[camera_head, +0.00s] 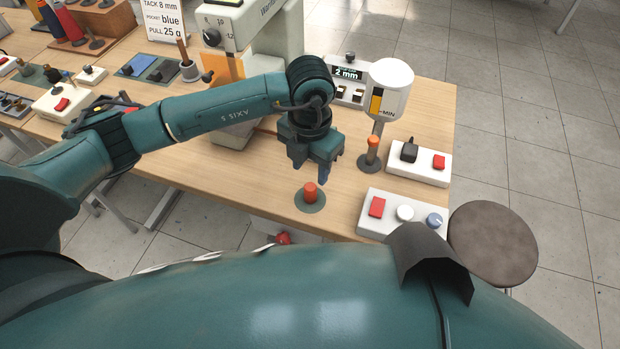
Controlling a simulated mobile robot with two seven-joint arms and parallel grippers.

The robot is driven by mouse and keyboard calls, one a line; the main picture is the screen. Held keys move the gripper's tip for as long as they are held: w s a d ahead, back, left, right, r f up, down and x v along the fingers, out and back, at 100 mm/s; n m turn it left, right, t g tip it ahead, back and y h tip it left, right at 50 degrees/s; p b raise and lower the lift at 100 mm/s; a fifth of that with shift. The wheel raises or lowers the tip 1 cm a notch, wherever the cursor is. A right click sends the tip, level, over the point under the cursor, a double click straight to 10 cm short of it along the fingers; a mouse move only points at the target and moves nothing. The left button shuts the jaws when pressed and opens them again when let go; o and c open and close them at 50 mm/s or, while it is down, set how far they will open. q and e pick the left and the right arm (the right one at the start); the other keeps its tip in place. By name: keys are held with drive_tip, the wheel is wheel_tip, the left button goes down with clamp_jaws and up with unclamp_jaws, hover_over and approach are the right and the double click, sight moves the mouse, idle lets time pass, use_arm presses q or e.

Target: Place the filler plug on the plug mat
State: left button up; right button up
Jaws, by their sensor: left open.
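An orange-red cylindrical plug (310,191), which looks like the filler plug, stands upright on a round dark green mat (301,205) near the front edge of the wooden table. My left gripper (316,170) points down, just above and behind the plug in the picture. Its fingers are apart, with nothing seen between them, and it looks clear of the plug. My right gripper does not show.
A post with an orange top (373,142) stands below a white reservoir marked MIN (390,92). White control boxes (401,214) (419,164) lie at the right. A round brown stool seat (493,244) is beyond the table edge.

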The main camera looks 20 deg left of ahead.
use_arm(q)
wheel_tip(320, 180, up, 5)
drive_tip(key=s+d+m+g+h, duration=0.1)
drive_tip(key=s+d+g+h, duration=0.4)
drive_tip(key=s+d+h, duration=0.7)
drive_tip(key=d+r+n+t+h, duration=0.1)
drive_tip(key=d+r+n+h, duration=0.3)
drive_tip(key=d+r+h, duration=0.35)
drive_tip(key=n+t+y, duration=1.3)
drive_tip(key=n+t, duration=0.6)
drive_tip(key=n, duration=1.2)
hover_over(310, 186)
drive_tip(key=s+d, duration=0.2)
drive_tip(key=s, duration=0.3)
wheel_tip(310, 186, down, 15)
drive_tip(key=s+a+f+n+g+y, duration=0.2)
drive_tip(key=s+a+f+g, duration=0.1)
drive_tip(key=s+f, duration=0.4)
wheel_tip(310, 186, down, 2)
drive_tip(key=shift+s+a+n+g+y, duration=0.15)
drive_tip(key=shift+s+n+g+y, duration=0.25)
drive_tip(key=shift+g, duration=0.2)
